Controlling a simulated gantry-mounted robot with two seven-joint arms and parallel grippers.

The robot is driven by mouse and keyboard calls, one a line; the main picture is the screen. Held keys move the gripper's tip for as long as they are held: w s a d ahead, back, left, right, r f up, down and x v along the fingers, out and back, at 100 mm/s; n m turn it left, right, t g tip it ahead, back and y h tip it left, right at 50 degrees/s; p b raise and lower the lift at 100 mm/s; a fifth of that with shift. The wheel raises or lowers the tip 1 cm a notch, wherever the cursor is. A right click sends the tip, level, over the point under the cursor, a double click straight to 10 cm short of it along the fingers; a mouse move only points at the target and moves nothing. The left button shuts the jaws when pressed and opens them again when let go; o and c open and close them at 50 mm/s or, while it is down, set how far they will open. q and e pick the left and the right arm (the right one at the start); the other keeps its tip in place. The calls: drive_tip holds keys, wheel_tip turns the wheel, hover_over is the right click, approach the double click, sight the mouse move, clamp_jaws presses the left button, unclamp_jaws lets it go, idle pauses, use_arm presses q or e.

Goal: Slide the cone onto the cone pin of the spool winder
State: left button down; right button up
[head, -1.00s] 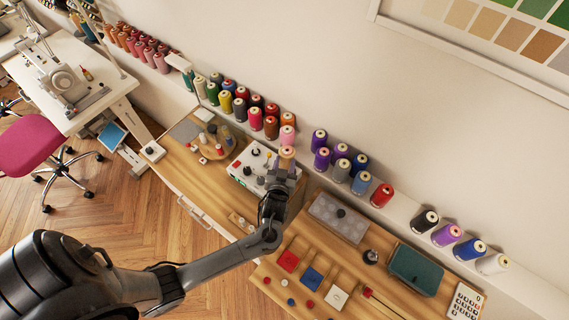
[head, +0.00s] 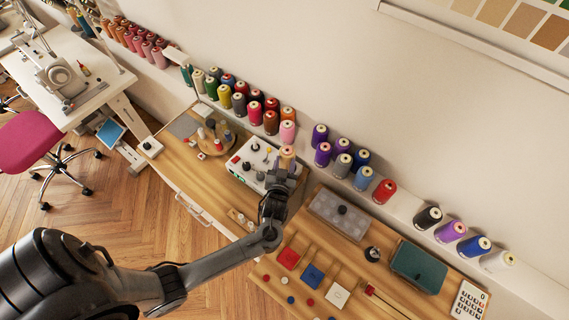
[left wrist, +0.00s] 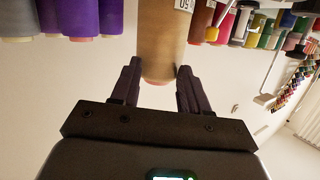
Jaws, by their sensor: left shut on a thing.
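My left gripper (head: 283,170) is shut on a tan cone of thread (left wrist: 163,38). In the left wrist view the two dark fingers stand on either side of the cone's lower end. In the head view the cone (head: 287,151) shows a pale peach top just beyond the fingers, over the far right side of the spool winder. The spool winder (head: 238,168) is a white box with knobs and small posts on top, partly hidden by my gripper. I cannot tell which post is the cone pin. My right gripper is not in view.
Thread cones stand in a row on the wall ledge, a pink one (head: 288,132) close behind the held cone. A grey tray (head: 340,217) and a green box (head: 418,266) lie to the right.

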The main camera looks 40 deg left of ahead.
use_arm(q)
drive_tip(key=shift+c, duration=2.4)
unclamp_jaws()
